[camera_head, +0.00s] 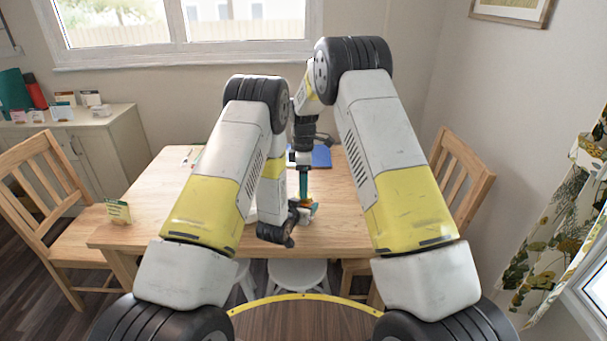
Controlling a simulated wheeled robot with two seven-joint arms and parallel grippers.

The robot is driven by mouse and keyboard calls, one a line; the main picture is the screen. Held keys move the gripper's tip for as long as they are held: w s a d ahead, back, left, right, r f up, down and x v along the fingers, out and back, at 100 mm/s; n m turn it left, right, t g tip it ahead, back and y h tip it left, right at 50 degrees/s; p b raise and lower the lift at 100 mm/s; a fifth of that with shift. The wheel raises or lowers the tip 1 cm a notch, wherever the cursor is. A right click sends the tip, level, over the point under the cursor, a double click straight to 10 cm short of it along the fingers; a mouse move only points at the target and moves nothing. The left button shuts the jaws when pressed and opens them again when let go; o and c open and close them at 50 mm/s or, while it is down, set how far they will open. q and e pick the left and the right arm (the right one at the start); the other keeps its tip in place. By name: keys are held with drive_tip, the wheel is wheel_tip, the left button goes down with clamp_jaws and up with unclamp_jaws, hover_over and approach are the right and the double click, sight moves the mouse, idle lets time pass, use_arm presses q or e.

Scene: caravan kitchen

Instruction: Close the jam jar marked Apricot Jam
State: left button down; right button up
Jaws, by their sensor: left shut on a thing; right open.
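A small amber jar (308,198) stands on the wooden table, mostly hidden by my arms. Its label and lid cannot be made out. My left gripper (305,212) reaches in low from the left, close to the table, and is shut on the jar. My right gripper (304,182) points down from above, directly over the jar, with its jaws open. Whether it touches the jar or a lid cannot be told at this size.
The wooden table (150,205) has a small green and white card (118,211) at its left front. A blue flat thing (321,156) lies behind my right gripper. Wooden chairs stand left (50,200) and right (462,170). White stools (298,273) are under the front edge.

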drive_tip(key=shift+f, duration=1.85)
drive_tip(key=c, duration=1.5)
drive_tip(key=shift+o, duration=0.2)
drive_tip(key=m, duration=0.9)
drive_tip(key=shift+m, duration=0.3)
drive_tip(key=m, duration=0.4)
drive_tip(key=shift+c, duration=0.2)
drive_tip(key=m, duration=0.5)
drive_tip(key=shift+m, duration=0.4)
